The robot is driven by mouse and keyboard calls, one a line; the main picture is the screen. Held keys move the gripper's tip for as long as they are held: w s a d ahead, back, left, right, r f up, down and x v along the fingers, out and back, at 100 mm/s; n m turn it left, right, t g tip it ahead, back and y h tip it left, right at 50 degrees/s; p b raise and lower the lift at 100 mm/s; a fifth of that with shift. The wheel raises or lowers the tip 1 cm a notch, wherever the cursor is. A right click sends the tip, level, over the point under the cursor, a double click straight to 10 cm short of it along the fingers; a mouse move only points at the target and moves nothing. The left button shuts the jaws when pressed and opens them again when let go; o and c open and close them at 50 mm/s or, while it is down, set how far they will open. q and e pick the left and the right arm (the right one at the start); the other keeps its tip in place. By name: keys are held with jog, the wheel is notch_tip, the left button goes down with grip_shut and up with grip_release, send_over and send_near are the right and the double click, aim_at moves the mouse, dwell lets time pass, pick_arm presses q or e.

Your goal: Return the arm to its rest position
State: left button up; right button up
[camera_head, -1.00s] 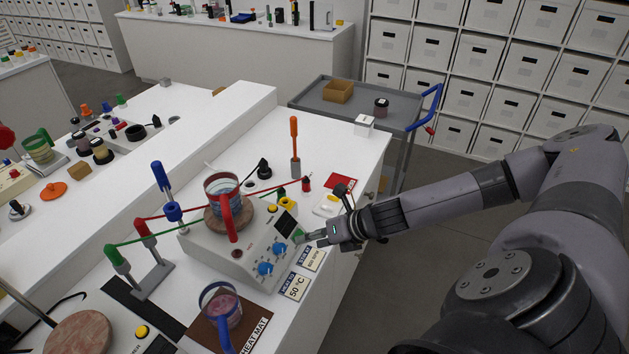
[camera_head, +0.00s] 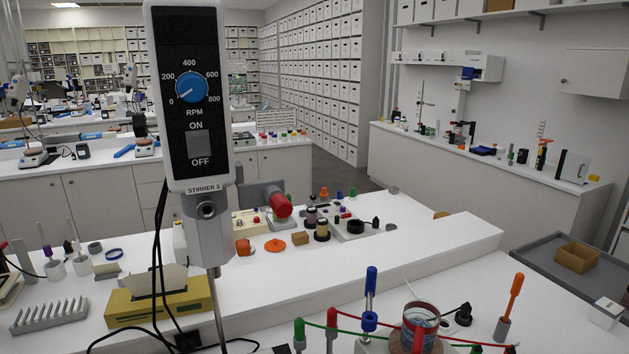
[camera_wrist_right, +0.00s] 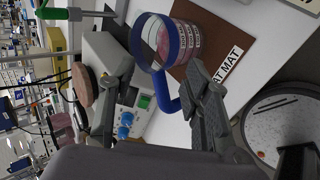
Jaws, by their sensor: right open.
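My right gripper (camera_wrist_right: 155,75) shows in the right wrist view, with its two fingers apart and nothing between them. Beyond the fingers, a beaker (camera_wrist_right: 187,45) with a blue handle and pinkish contents stands on a brown heat mat (camera_wrist_right: 212,52). From this view I cannot tell how far the fingers are from the handle. Neither arm shows in the head view. My left gripper is in neither view.
An overhead stirrer (camera_head: 195,110) fills the centre-left of the head view. Behind it is a white bench with a yellow block (camera_head: 160,305) and small jars. A red-handled beaker (camera_head: 420,318) stands low, beside an orange-handled tool (camera_head: 510,300). A grey cart (camera_head: 545,258) is at right.

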jog(key=s+a+m, duration=0.3)
jog(key=a+m, duration=0.1)
jog(key=m, duration=0.2)
jog(key=s+d+f+m+g+h, duration=0.2)
jog(key=s+d+m+g, duration=0.15)
jog(key=s+m, duration=0.4)
jog(key=s+d+f+m+g+h, duration=0.1)
jog(key=s+d+m+g+h, duration=0.15)
jog(key=s+d+m, duration=0.4)
notch_tip(320, 180, down, 32)
jog(key=a+m+b, duration=0.1)
jog(key=m+b, duration=0.1)
jog(key=b, duration=0.6)
jog(key=s+d+f+b, duration=0.1)
jog(key=s+f+b, duration=0.2)
jog(key=s+f, duration=0.6)
jog(key=s+d+f+g+b, duration=0.1)
jog(key=s+f+b, duration=0.2)
jog(key=s+f, duration=0.5)
notch_tip(320, 180, down, 8)
jog(key=shift+s+d+r, duration=0.1)
jog(key=shift+s+d, duration=0.25)
jog(key=shift+s, duration=0.05)
